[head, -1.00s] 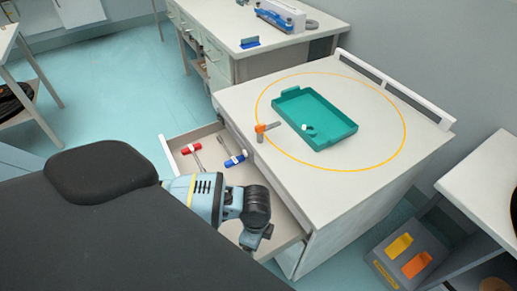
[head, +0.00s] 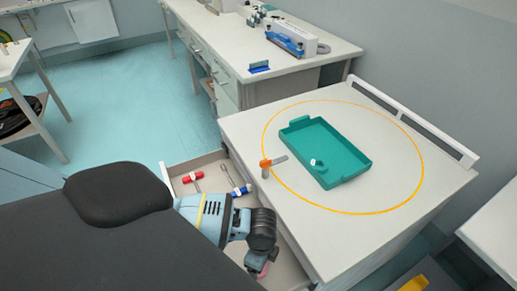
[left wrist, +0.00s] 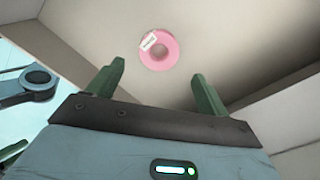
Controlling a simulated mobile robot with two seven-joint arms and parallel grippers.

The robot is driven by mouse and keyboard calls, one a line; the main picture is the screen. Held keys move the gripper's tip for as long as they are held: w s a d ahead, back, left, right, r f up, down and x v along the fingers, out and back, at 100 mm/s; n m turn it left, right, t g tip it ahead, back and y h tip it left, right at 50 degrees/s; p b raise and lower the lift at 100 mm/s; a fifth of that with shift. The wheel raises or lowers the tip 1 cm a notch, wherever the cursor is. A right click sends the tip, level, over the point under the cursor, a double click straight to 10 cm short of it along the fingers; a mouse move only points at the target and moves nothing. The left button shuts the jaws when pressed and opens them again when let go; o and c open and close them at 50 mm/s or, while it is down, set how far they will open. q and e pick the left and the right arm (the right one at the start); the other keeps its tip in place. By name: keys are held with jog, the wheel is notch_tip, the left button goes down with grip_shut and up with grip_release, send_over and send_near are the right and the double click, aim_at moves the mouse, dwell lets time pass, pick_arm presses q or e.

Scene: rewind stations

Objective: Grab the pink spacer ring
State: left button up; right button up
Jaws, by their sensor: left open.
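The pink spacer ring (left wrist: 160,48) lies in the open drawer, with a small white label on its upper left side. In the head view only a bit of pink (head: 263,271) shows below my left wrist. My left gripper (left wrist: 159,77) is open and empty. In the left wrist view the ring is beyond the fingertips, roughly centred between them and apart from both. In the head view the left fingers are hidden behind my wrist. My right gripper is not seen.
The drawer (head: 290,262) also holds a red-handled tool (head: 194,177) and a blue-and-white one (head: 238,191).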

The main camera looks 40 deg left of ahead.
pick_arm(q)
jog(key=shift+s+a+f+b, duration=0.1)
jog(key=shift+f+b, duration=0.1)
jog(key=shift+f, duration=1.1)
jog(key=shift+s+a+f+b, duration=0.1)
jog(key=shift+f+b, duration=0.05)
jog(key=shift+f, duration=1.15)
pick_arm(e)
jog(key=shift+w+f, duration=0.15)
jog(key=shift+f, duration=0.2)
pick_arm(q)
jog(key=c, duration=1.1)
jog(key=shift+r, duration=0.1)
